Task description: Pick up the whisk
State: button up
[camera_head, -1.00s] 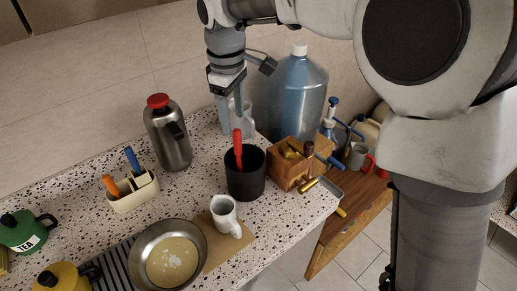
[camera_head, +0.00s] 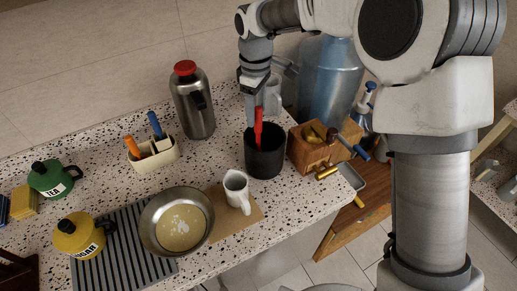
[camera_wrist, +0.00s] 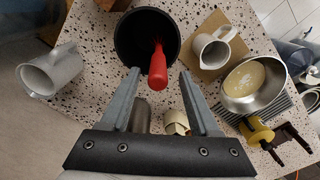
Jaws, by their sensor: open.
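The whisk shows only as a red handle (camera_head: 259,128) standing up out of a black crock (camera_head: 264,160) on the speckled counter; its lower end is hidden inside. In the wrist view the red handle (camera_wrist: 158,68) leans toward the camera from the dark crock (camera_wrist: 128,45). My gripper (camera_head: 257,108) is above the crock, pointing down, close to the top of the handle. In the wrist view my gripper (camera_wrist: 159,74) is open, with the handle's end showing between the two fingertips. I cannot tell whether a finger touches it.
A white mug (camera_head: 236,187) and a pan (camera_head: 153,240) stand in front. A wooden box (camera_head: 310,150) stands close right of the crock. A steel flask (camera_head: 193,105) is to the left. A white pitcher (camera_wrist: 50,72) and a large blue bottle (camera_head: 328,85) are behind.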

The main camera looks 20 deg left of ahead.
aim_at(258, 125)
notch_tip(258, 125, down, 6)
jog(key=shift+w+d+r+p, duration=0.15)
jog(key=shift+r+p, duration=0.05)
jog(key=shift+p, duration=0.45)
jog(key=shift+c, duration=0.2)
grip_shut()
